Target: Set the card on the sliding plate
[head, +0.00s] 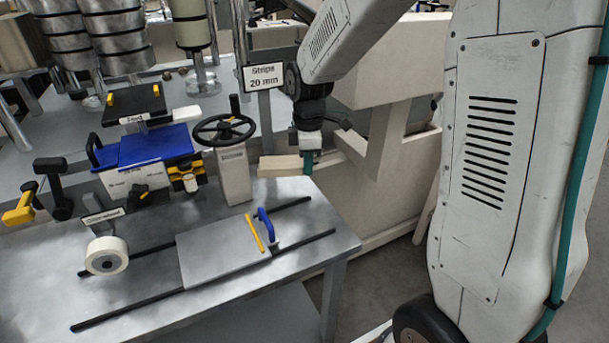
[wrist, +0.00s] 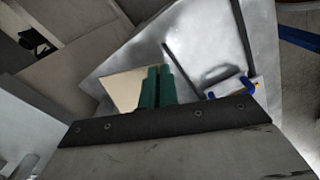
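The card (head: 280,166) is a pale cream piece, sticking out to the left of my gripper (head: 308,162) in the head view. The gripper's teal fingers are close together on the card's edge and hold it in the air, above and behind the right end of the bench. In the wrist view the card (wrist: 122,88) shows beside the fingers (wrist: 157,88), which hide part of it. The sliding plate (head: 215,258) is a flat grey plate across two black rails, with a yellow bar (head: 255,233) and a blue handle (head: 267,225) at its right. Its top is otherwise bare.
A black handwheel (head: 225,130) on a pale post stands behind the plate, left of the card. A sign reading "Strips 20 mm" (head: 264,78) stands behind. A white tape roll (head: 106,255) and a blue-topped device (head: 155,147) are at the left. The bench front is clear.

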